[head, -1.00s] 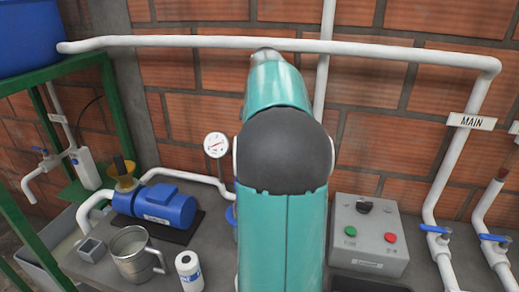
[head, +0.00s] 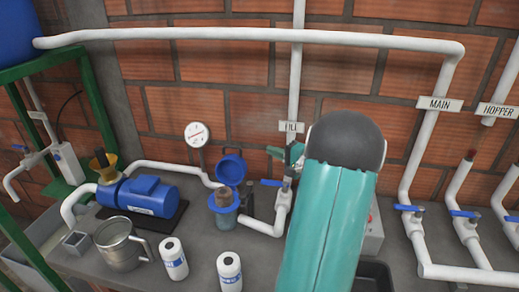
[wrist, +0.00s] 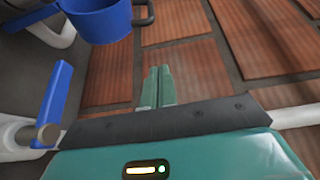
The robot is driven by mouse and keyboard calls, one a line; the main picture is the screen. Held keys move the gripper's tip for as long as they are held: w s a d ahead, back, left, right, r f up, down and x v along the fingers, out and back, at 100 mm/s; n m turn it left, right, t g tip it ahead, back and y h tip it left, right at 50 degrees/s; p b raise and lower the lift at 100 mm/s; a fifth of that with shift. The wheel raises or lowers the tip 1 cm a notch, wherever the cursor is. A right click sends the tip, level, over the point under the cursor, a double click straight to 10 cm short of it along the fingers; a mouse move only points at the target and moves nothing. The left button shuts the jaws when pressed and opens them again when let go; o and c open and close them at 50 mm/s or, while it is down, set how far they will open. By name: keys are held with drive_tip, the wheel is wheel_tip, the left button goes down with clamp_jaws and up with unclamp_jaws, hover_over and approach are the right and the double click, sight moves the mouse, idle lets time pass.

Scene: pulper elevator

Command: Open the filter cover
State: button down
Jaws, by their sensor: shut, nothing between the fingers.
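The filter stands left of my arm in the head view. Its blue cover (head: 231,169) is tipped up on the back side of the blue-rimmed filter housing (head: 223,206). A brown filter element shows in the open top of the housing. My gripper (wrist: 159,78) is shut and empty, its two fingers side by side. In the head view its fingertips (head: 272,151) show to the right of the raised cover, apart from it. A blue cup-shaped part, seemingly the cover, shows at the top left of the wrist view (wrist: 97,22).
A blue-handled valve (head: 271,183) on white pipe stands just right of the filter, below my gripper. A pressure gauge (head: 197,133) and blue pump (head: 150,196) are left. Two white bottles (head: 230,272) and a metal mug (head: 121,243) stand in front. My arm mostly hides the control box (head: 371,235).

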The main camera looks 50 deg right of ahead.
drive_tip(key=w+a+m+h, duration=0.1)
drive_tip(key=w+a, duration=0.1)
drive_tip(key=w, duration=0.7)
drive_tip(key=shift+a+f, duration=0.25)
drive_tip(key=shift+a, duration=0.05)
drive_tip(key=shift+s, duration=0.1)
drive_tip(key=a+n, duration=0.1)
drive_tip(key=s+a+r+t, duration=0.1)
drive_tip(key=a, duration=0.1)
drive_tip(key=s+a+n, duration=0.1)
drive_tip(key=shift+s+a+r+n+t, duration=0.15)
drive_tip(key=shift+a+r+n+t, duration=0.15)
idle(0.4)
